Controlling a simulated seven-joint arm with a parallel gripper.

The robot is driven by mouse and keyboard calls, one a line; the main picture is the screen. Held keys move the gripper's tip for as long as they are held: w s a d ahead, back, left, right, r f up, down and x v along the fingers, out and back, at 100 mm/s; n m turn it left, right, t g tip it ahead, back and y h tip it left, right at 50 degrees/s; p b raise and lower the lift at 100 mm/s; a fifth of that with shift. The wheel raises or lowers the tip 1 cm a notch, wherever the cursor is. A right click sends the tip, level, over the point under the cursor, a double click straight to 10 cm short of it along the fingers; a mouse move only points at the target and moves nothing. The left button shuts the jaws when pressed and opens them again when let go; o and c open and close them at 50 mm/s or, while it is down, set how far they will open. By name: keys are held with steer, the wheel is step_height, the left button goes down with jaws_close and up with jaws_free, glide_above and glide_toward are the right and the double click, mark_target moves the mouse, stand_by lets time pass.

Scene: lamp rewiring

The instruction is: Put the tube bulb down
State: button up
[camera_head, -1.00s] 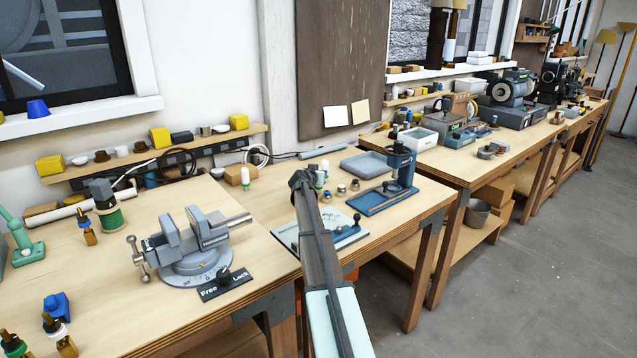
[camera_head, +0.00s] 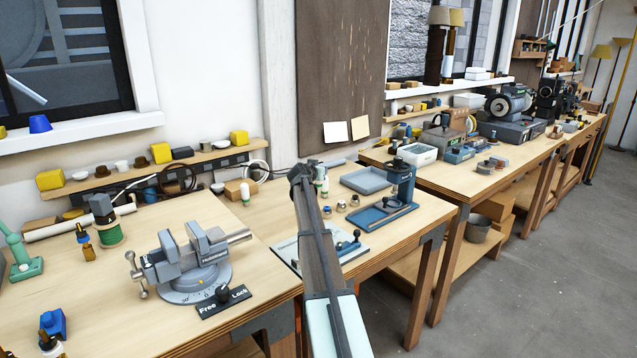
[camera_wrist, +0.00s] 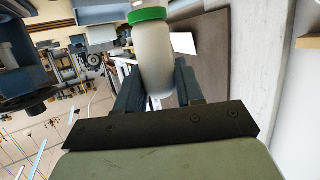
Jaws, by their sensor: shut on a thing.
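The tube bulb (camera_wrist: 156,62) is a white tube with a green band at one end. In the wrist view it stands between the two fingers of my gripper (camera_wrist: 158,88), which is shut on it. In the head view the bulb (camera_head: 320,176) shows small beside the far end of my arm, in front of the back of the second workbench. My arm hides most of the gripper (camera_head: 305,176) there. I cannot tell whether the bulb touches anything below it.
A grey tray (camera_head: 367,180) and a blue stand (camera_head: 390,203) lie right of my arm. A pale board (camera_head: 345,246) lies partly under it. A grey vise (camera_head: 188,262) stands on the left bench. Clear wood shows at the second bench's front right.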

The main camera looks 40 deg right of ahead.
steer(key=shift+r, duration=1)
steer(key=w+a+r+n+t+y, duration=0.1)
steer(key=w+a+n+y, duration=0.3)
steer(key=a, duration=1)
steer(key=w+a+r+n+t+y, duration=0.2)
steer(key=w+a+n+y, duration=0.3)
steer(key=a, duration=0.9)
steer(key=w+a+r+n+t+y, duration=0.2)
steer(key=w+a+n+y, duration=0.3)
steer(key=a, duration=0.9)
steer(key=shift+a+r+n+t+y, duration=0.15)
steer(key=shift+a+n+t+y, duration=0.25)
steer(key=shift+y, duration=0.8)
steer(key=shift+f, duration=5.05)
